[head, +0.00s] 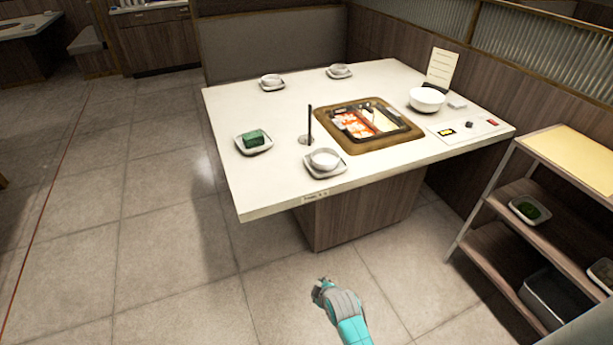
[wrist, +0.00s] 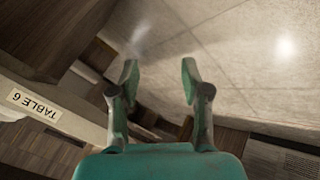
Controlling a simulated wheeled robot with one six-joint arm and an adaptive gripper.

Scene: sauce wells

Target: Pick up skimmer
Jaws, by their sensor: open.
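A thin dark handle (head: 309,122) stands upright on the white table (head: 265,188), rising from a small round spot left of the hot pot; it may be the skimmer, but its lower end is too small to make out. My gripper (head: 320,284) is in front of the table, below its near edge in the head view and well apart from the handle. In the wrist view my gripper (wrist: 159,75) has its two fingers spread with nothing between them. No skimmer shows in the wrist view.
A framed hot pot (head: 345,146) is set in the table. A bowl on a plate (head: 323,161) and a plate with a green block (head: 253,142) flank the handle. A shelf cart (head: 520,185) stands right. A "TABLE 6" label (wrist: 34,104) marks the table edge. Floor at left is clear.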

